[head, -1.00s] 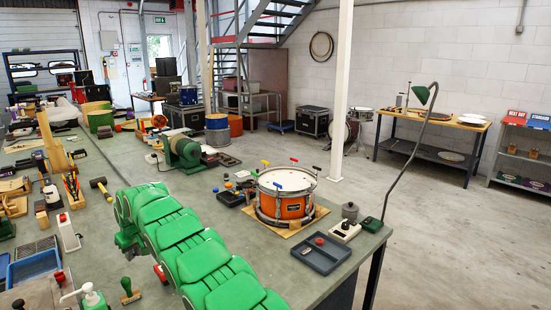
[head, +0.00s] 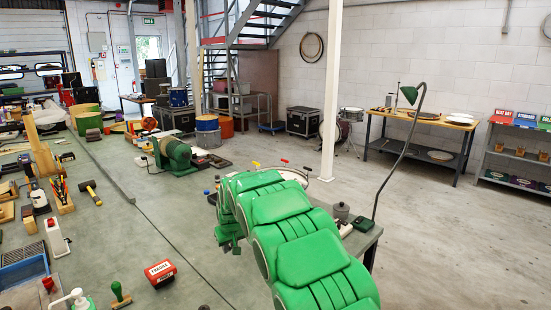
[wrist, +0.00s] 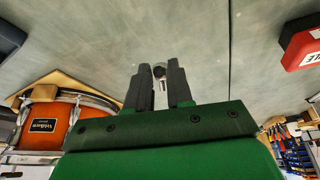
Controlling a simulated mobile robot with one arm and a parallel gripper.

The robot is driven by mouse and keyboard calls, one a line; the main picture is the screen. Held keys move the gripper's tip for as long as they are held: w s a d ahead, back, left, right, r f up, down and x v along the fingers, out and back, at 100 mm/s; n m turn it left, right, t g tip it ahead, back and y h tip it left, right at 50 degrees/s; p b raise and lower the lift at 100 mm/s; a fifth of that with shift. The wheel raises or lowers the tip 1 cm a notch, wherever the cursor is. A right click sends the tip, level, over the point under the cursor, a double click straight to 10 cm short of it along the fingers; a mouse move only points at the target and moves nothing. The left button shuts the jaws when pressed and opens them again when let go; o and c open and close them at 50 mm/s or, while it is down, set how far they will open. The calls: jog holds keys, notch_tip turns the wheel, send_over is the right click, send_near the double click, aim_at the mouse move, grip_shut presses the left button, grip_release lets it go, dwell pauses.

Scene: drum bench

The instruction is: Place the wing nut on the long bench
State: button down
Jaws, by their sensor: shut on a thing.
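My gripper (wrist: 160,92) shows in the wrist view with its two dark fingers close together. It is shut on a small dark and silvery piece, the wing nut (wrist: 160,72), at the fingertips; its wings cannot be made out. Behind it is the grey-green top of the long bench (wrist: 225,60). In the head view the long bench (head: 115,225) runs from the front to the back left. My green arm reaches over its right part there and hides the fingers and the wing nut. The height above the bench top is hard to tell.
A red box (head: 160,273) lies on the bench left of my arm. An orange drum (wrist: 48,125) stands at the left in the wrist view. A mallet (head: 88,190) and a green motor (head: 172,155) stand around a clear bench stretch.

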jog(key=s+d+m, duration=0.1)
jog(key=d, duration=0.4)
jog(key=s+d+f+m, duration=0.1)
jog(key=d, duration=0.5)
jog(key=s+d+m+h, duration=0.1)
jog(key=s+d, duration=0.1)
jog(key=d, duration=0.3)
jog(key=shift+s+d+f, duration=0.1)
jog(key=shift+d+f, duration=0.05)
jog(key=shift+d, duration=0.2)
jog(key=s+d+f+m+h, duration=0.1)
jog(key=s+d+f+m, duration=0.15)
jog(key=s+d, duration=1)
jog(key=w+r, duration=0.1)
jog(key=w, duration=0.2)
jog(key=w+d+m, duration=0.1)
jog(key=w, duration=0.2)
jog(key=w+d+r+m, duration=0.1)
jog(key=w, duration=0.1)
jog(key=shift+w+d+r+m+h, duration=0.2)
jog(key=shift+w+r+m+h, duration=0.1)
jog(key=shift+w+h, duration=0.1)
jog(key=w+a+r+m+h, duration=0.1)
jog(key=w+a+r+m, duration=0.1)
jog(key=w, duration=0.5)
jog(key=shift+f, duration=3.3)
jog(key=shift+f, duration=0.3)
